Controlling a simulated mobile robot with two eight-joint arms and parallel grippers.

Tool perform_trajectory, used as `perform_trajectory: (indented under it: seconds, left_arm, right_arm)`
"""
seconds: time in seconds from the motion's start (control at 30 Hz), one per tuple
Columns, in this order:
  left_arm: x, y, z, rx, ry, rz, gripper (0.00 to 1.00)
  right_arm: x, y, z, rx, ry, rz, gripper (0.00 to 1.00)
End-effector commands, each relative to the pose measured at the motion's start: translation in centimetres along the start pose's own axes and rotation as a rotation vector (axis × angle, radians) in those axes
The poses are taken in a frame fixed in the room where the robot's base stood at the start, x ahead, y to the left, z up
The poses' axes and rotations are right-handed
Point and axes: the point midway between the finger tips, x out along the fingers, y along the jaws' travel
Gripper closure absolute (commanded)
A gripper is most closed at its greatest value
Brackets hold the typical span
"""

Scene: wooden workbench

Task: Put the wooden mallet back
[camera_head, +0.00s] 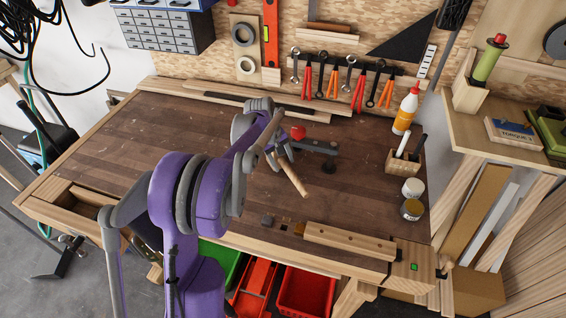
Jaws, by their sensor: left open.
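The left arm reaches in from the lower left over the workbench (130,150). My left gripper (282,152) is small and partly hidden by its own wrist; it is open, close above the bench top. A light wooden handle (294,179), which looks like the wooden mallet's, slants down to the right from beside the fingers. The mallet's head is not clearly visible. I cannot tell whether the fingers touch the handle. My right gripper is not in view.
A dark bar tool (318,147) with a red knob (298,132) lies just beyond the gripper. The left bench top is clear.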

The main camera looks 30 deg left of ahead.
Motion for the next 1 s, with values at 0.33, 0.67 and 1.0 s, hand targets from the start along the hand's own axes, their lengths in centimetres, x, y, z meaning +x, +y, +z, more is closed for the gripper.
perform_trajectory:
  seconds: [0.33, 0.67, 1.0]
  left_arm:
    - [-7.3, 0.0, 0.0, -0.002, 0.000, 0.000, 0.41]
    - [-11.1, 0.0, 0.0, 0.000, 0.000, 0.000, 0.41]
    - [-11.5, 0.2, 5.8, 0.163, 0.047, -0.008, 0.41]
  right_arm:
    - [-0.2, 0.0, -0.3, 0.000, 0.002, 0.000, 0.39]
    - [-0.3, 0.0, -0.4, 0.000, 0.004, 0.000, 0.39]
    - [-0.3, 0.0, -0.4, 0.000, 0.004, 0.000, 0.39]
